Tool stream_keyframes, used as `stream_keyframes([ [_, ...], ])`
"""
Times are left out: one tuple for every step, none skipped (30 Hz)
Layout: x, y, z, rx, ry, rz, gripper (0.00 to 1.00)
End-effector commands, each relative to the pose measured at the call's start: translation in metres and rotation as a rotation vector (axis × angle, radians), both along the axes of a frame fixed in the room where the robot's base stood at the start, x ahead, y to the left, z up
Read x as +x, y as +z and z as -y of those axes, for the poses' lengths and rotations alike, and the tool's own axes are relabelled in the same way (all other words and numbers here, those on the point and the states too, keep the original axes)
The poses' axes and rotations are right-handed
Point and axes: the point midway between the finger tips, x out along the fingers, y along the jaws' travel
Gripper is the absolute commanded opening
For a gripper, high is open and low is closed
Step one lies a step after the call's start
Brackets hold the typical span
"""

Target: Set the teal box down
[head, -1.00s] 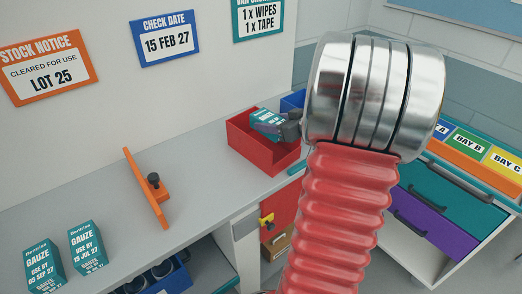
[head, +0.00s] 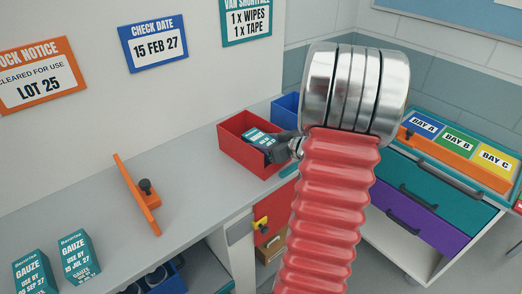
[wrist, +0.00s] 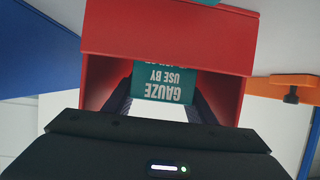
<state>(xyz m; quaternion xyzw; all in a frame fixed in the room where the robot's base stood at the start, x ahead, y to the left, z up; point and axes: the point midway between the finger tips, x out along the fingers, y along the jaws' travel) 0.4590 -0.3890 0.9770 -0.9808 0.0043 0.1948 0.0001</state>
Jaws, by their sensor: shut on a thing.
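The teal gauze box (head: 260,138) is inside the red bin (head: 236,154) on the counter in the head view. In the wrist view the same teal box (wrist: 165,82) shows between my fingers, its label upside down, with the red bin's wall (wrist: 165,35) beyond it. My gripper (head: 277,146) is shut on the box and reaches into the bin from the right. Whether the box touches the bin floor is hidden.
A blue bin (head: 287,105) stands behind the red one. An orange divider (head: 137,195) with a black knob is on the counter. Two other gauze boxes (head: 78,257) (head: 36,274) stand at the front left.

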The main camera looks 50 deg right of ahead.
Motion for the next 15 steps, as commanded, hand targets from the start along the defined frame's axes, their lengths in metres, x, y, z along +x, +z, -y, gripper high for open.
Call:
stream_keyframes([
  [0.0,-0.006,0.0,0.002,0.0,-0.001,0.25],
  [0.0,-0.01,-0.001,0.004,0.001,-0.002,0.25],
  [0.0,-0.015,-0.001,0.004,0.002,-0.002,0.25],
  [0.0,-0.018,-0.001,0.004,0.002,-0.001,0.25],
  [0.0,-0.021,-0.001,0.004,0.0,-0.001,0.25],
  [0.0,-0.026,-0.001,0.004,0.001,-0.001,0.25],
  [0.0,-0.028,-0.001,0.003,0.002,-0.001,0.25],
  [0.0,-0.03,-0.001,0.003,0.001,-0.001,0.25],
  [0.0,-0.032,-0.001,0.002,0.001,-0.001,0.25],
  [0.0,-0.032,-0.001,0.002,0.001,0.0,0.25],
  [0.0,-0.032,-0.001,0.0,0.001,0.0,0.25],
  [0.0,-0.032,-0.001,0.0,0.001,0.0,0.25],
  [0.0,-0.032,-0.001,-0.001,0.001,0.0,0.25],
  [0.0,-0.032,-0.001,-0.001,0.001,0.0,0.25],
  [0.0,-0.032,-0.001,-0.001,0.001,0.0,0.25],
])
